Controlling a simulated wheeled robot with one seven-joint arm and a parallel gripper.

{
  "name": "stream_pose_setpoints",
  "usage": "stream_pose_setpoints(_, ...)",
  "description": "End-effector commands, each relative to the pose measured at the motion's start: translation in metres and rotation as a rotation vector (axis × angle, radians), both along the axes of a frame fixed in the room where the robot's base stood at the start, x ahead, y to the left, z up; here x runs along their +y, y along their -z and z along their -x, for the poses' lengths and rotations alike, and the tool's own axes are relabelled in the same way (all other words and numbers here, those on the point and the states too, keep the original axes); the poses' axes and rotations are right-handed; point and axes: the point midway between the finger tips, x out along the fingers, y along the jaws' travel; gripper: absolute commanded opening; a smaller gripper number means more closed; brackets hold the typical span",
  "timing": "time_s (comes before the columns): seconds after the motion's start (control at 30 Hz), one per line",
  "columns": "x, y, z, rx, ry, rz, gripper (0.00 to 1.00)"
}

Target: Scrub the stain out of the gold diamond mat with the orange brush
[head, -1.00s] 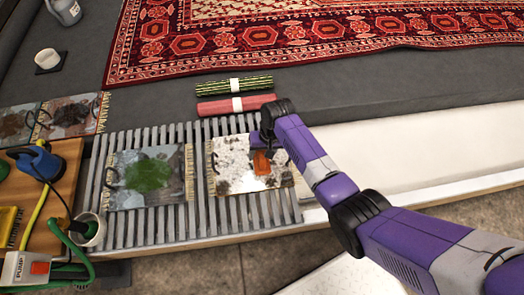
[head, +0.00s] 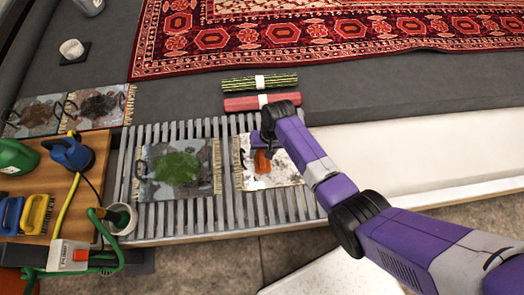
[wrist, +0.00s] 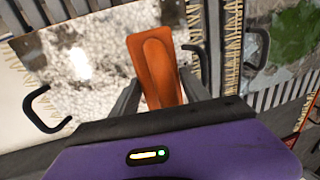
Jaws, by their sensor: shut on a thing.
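My gripper (head: 260,146) is shut on the orange brush (head: 262,163). The brush also shows in the wrist view (wrist: 158,68), between my two fingers. It is over a pale mat (head: 289,172) with grey-brown dirty patches and black handles at its sides, lying on a slatted rack. This mat fills the left and middle of the wrist view (wrist: 100,45). I see no clear gold diamond pattern on it; dirt and my arm hide part of it. I cannot tell whether the brush touches the mat.
A mat with a green stain (head: 178,168) lies left on the rack (head: 225,208). Two dark-stained mats (head: 98,103) lie farther left. Two rolled rugs (head: 262,101) lie behind the rack. A wooden table (head: 45,180) holds a green container, a blue one and brushes; a cup (head: 121,217) stands beside it.

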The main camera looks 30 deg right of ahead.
Motion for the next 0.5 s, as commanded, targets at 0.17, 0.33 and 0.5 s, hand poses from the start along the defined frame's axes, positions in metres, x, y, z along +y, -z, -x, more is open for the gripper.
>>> stream_pose_setpoints(0.17,-0.001,-0.029,-0.003,-0.003,0.001,0.0,0.16)
stream_pose_setpoints(0.33,-0.001,-0.047,-0.004,-0.003,0.001,0.0,0.16)
stream_pose_setpoints(0.5,-0.002,-0.062,-0.005,-0.003,0.001,0.0,0.16)
